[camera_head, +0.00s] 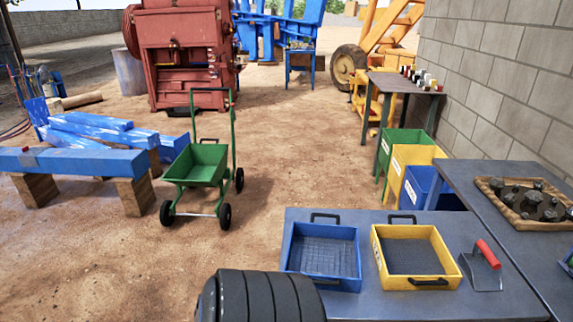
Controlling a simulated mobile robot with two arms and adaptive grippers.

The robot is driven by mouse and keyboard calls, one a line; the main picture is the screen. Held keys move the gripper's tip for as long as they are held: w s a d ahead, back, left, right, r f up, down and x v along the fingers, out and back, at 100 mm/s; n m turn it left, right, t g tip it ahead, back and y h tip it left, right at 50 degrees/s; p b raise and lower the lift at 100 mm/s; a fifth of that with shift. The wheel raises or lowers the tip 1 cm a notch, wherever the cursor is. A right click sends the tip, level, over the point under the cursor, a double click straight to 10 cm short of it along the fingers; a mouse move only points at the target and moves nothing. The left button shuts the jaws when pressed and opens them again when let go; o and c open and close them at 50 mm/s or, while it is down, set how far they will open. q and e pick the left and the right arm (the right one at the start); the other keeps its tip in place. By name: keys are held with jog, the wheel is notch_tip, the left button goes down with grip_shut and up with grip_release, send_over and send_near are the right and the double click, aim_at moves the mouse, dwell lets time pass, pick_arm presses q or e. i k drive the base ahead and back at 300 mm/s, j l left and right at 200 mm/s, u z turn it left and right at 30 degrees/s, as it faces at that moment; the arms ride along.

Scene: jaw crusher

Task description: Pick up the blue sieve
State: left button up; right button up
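The blue sieve (323,256) is a square blue frame with a mesh bottom and black handles on its far and near sides. It lies flat and empty on the left part of the grey metal table (470,235) at the bottom of the head view. The near handle is partly hidden by the frame. Neither of my grippers is in view, and nothing holds the sieve.
A yellow sieve (413,257) lies just right of the blue one. Beyond it is a red-handled metal scoop (483,267). A tray of dark rocks (530,203) is on the right table. Green, yellow and blue bins (410,160) stand behind. A green cart (203,165) stands left.

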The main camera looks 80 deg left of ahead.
aim_at(352, 285)
jog(key=u, duration=2.2)
